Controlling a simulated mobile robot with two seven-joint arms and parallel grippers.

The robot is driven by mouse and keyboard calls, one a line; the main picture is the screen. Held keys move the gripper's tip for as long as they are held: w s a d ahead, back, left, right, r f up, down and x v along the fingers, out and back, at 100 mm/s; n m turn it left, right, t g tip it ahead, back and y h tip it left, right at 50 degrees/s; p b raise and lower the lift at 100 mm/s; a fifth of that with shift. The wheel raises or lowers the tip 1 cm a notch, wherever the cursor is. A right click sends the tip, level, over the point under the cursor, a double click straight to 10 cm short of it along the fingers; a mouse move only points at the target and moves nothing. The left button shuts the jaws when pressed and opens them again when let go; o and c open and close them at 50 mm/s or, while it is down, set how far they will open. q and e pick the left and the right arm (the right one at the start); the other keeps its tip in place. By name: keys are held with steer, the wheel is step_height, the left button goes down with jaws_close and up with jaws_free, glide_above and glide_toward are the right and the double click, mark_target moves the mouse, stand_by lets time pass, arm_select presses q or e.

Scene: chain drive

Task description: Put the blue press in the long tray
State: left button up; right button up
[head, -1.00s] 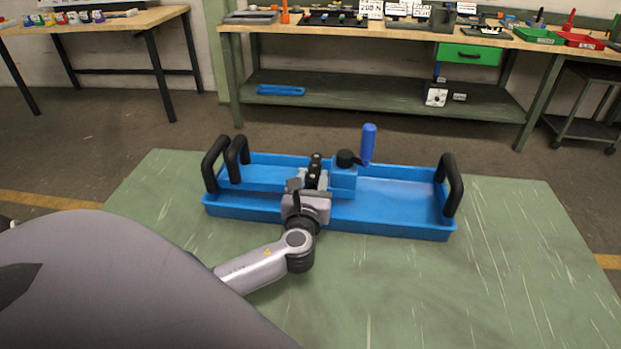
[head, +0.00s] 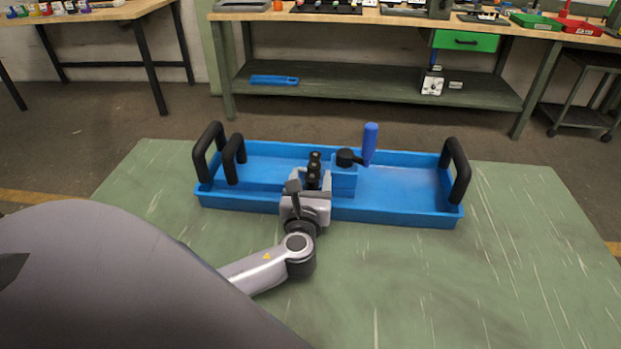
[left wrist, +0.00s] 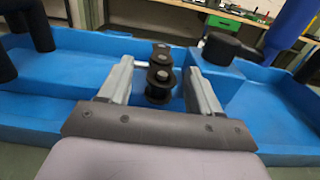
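The long tray (head: 410,215) is blue, with a black handle at each end, and lies on the green table. The blue press (head: 344,180) is inside the tray, left of its middle. It has a black handle (head: 240,165) at its left, a black cap, an upright blue lever (head: 370,145) and a black stacked round part (head: 314,170). My left gripper (head: 312,180) reaches over the tray's near wall. In the left wrist view, its fingers (left wrist: 158,85) stand either side of the black part (left wrist: 160,72), with gaps visible. The press's underside is hidden. My right gripper is not in view.
The green table top (head: 500,270) is clear around the tray. Behind stands a workbench (head: 370,15) with several items and a green drawer (head: 463,40). A second bench is at the back left.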

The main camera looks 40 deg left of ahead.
arm_select(q)
steer(key=shift+d, duration=0.1)
steer(key=v, duration=1.2)
steer(key=shift+s, duration=0.1)
stand_by(0.3)
